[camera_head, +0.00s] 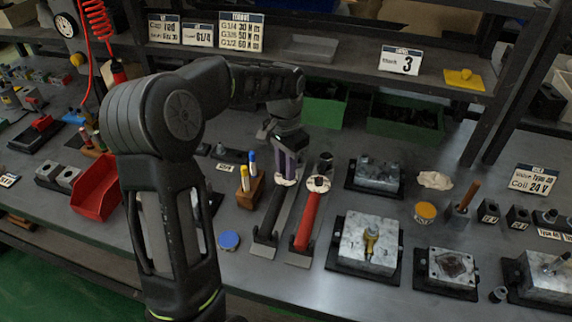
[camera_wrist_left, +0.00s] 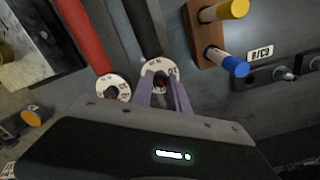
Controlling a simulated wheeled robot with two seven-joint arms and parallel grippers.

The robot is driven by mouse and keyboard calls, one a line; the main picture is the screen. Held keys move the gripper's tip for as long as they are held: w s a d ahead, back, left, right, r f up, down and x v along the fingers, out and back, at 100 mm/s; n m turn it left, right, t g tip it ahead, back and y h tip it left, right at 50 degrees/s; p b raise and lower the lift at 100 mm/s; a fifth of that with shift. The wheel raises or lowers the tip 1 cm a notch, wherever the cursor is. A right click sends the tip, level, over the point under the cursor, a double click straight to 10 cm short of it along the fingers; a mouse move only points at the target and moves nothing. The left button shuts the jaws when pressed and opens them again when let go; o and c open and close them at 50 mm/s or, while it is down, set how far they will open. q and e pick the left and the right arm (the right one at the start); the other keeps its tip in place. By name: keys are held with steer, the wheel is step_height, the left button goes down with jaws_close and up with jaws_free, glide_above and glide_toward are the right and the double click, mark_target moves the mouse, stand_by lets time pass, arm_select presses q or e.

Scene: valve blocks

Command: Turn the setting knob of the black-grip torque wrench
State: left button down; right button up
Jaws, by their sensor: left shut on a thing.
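My left gripper (camera_head: 287,168) reaches down over this dial. In the left wrist view its purple fingers (camera_wrist_left: 164,92) are shut on the dark setting knob at the dial's centre, which they partly hide. The red-grip torque wrench (camera_head: 307,220) lies parallel, just to the right, with its own white dial (camera_head: 318,184). My right gripper is not in view.
A wooden block (camera_head: 250,192) with a yellow and a blue marker stands just left of the black wrench. Valve blocks (camera_head: 368,240) stand to the right. A blue disc (camera_head: 229,240) lies front left. A torque sign (camera_head: 241,32) hangs on the shelf behind.

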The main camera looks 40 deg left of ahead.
arm_select(q)
steer(key=shift+m, duration=1.3)
steer(key=c, duration=1.3)
jaws_free()
steer(key=shift+r, duration=3.9)
